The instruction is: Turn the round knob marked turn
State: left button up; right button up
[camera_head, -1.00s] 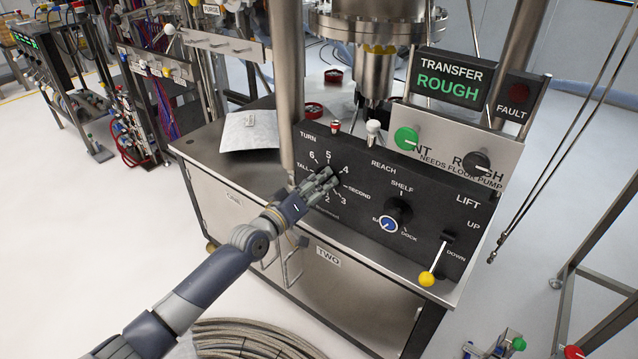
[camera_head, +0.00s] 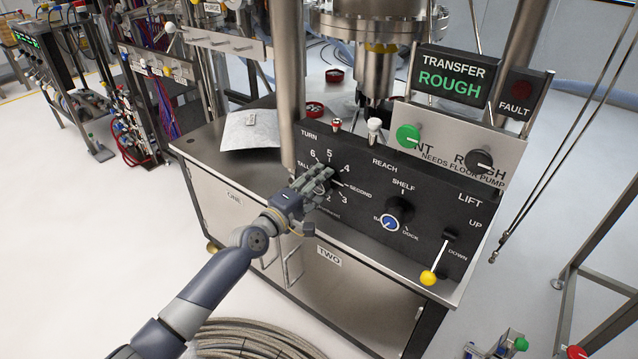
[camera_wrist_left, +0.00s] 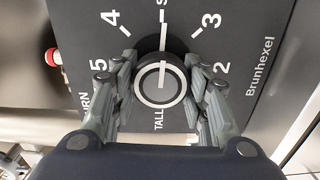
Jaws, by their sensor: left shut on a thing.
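The round turn knob, black with a light ring and a white pointer line, sits on the black panel (camera_head: 435,195) under the word TURN. In the left wrist view the knob (camera_wrist_left: 160,82) lies between the two fingers, its line running between TALL and the top mark. My left gripper (camera_head: 322,178) is at the dial and shut on the knob; it also shows in the left wrist view (camera_wrist_left: 160,95). In the head view the fingers hide most of the knob. Numbers 2 to 6, SECOND and TALL surround it. My right gripper is not in view.
To the right are the REACH knob (camera_head: 392,220) and the yellow-tipped LIFT lever (camera_head: 429,277). A green knob (camera_head: 408,136) and a black ROUGH knob (camera_head: 479,161) stand above. Small red and white toggles line the panel's top edge. A coiled hose (camera_head: 250,340) lies on the floor.

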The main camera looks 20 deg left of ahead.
pick_arm(q)
jog(key=shift+n, duration=0.3)
jog(key=o, duration=1)
jog(key=shift+o, duration=0.2)
jog(key=v, duration=1.2)
